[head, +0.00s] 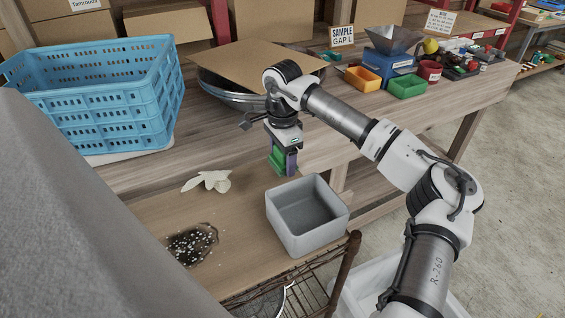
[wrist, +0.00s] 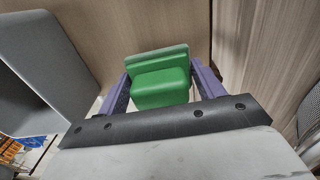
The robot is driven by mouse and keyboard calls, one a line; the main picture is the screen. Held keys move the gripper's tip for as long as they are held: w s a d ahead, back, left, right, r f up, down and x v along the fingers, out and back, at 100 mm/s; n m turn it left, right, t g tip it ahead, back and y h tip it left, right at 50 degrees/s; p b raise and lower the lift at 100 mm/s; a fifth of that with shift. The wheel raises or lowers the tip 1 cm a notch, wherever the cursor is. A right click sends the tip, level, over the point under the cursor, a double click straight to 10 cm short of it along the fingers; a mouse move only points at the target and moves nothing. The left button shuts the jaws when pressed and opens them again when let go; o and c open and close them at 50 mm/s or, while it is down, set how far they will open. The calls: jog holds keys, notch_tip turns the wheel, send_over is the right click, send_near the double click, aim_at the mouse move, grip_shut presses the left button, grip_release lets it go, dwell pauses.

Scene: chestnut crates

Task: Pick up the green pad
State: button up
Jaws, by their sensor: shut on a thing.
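The green pad (wrist: 162,88) is between the two purple fingers of my gripper (wrist: 160,92) in the wrist view. It looks like a green block with a paler green, flat layer on its far side. In the head view the green pad (head: 277,160) shows at the tip of my gripper (head: 283,158). My gripper points down and is shut on the pad, just behind the grey bin. I cannot tell whether the pad touches the board under it.
An open, empty-looking grey bin (head: 330,235) stands right in front of my gripper. A white glove (head: 208,181) and a dark spill with white bits (head: 190,244) lie to the left. A blue crate (head: 100,100) and a cardboard-covered pan (head: 245,72) stand behind.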

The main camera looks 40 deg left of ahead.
notch_tip(320, 180, up, 18)
jog(key=b, duration=0.2)
